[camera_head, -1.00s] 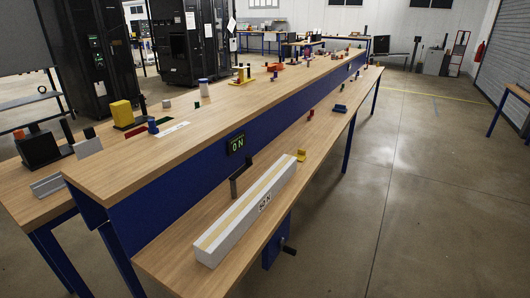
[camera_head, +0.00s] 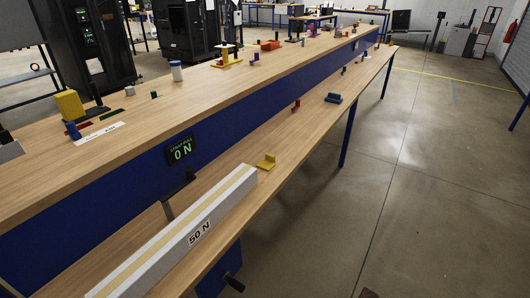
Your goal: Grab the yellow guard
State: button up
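A small yellow L-shaped piece (camera_head: 266,161) sits on the lower bench shelf, just past the far end of the long grey-white beam; it may be the yellow guard. Two other yellow things are on the upper bench top: a yellow block (camera_head: 70,105) at the left and a yellow stand with posts (camera_head: 227,60) farther back. I cannot tell from their looks alone which one is named the guard. My gripper is not in view.
The long beam marked 50 N (camera_head: 185,235) lies along the lower shelf (camera_head: 290,138). A display reading 0 N (camera_head: 180,150) is on the blue panel. A blue piece (camera_head: 333,98) and a red piece (camera_head: 296,104) stand farther along. The floor (camera_head: 400,200) at right is open.

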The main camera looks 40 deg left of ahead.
aim_at(267, 165)
jog(key=i+u, duration=0.5)
jog(key=i+l+u, duration=0.25)
jog(key=i+u, duration=0.25)
jog(key=i+l+u, duration=0.1)
jog(key=u, duration=0.3)
jog(key=i+l+u, duration=0.2)
jog(key=u, duration=0.15)
jog(key=i+l+u, duration=0.2)
jog(key=u, duration=0.2)
jog(key=i+l+u, duration=0.15)
jog(key=u, duration=0.25)
jog(key=l, duration=0.1)
